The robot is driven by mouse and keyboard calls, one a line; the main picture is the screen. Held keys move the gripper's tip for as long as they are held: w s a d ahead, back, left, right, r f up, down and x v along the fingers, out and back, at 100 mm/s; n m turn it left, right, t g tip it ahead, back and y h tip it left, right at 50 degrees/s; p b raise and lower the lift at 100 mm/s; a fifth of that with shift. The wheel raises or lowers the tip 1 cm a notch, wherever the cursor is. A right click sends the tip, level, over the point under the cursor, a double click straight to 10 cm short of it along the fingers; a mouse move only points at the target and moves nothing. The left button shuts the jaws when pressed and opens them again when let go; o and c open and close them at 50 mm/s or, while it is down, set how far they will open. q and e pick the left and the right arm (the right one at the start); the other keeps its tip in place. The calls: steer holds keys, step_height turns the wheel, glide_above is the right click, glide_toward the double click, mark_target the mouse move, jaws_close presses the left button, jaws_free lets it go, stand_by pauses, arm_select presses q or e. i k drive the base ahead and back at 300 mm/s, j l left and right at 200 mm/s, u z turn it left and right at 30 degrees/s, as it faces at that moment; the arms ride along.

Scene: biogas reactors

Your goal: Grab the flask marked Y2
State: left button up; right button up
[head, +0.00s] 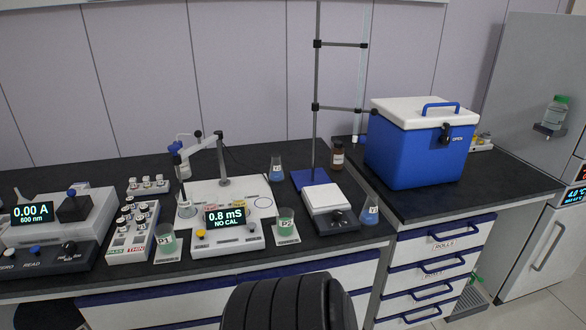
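Two small flasks with blue liquid stand on the dark bench. One flask (276,169) is at the back, left of the retort stand. The other flask (370,212) is at the front right, beside the small balance, near the bench corner. Each has a small pale label, but the marks are too small to read surely, so I cannot tell which is Y2.
Beakers P1 (166,240) and P2 (286,224) stand by the conductivity meter (215,218). A balance (325,200), retort stand (316,110) and brown bottle (338,156) crowd the middle. A blue cooler (415,150) sits right, above drawers (440,246).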

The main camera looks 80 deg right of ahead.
mark_target(277, 174)
steer(key=z, duration=0.5)
steer(key=j+z, duration=0.1)
steer(key=z, duration=0.35)
steer(key=k+z, duration=0.1)
steer(key=z, duration=0.4)
steer(key=j+z, duration=0.1)
steer(key=z, duration=0.4)
steer(key=k+z, duration=0.1)
steer(key=z, duration=0.85)
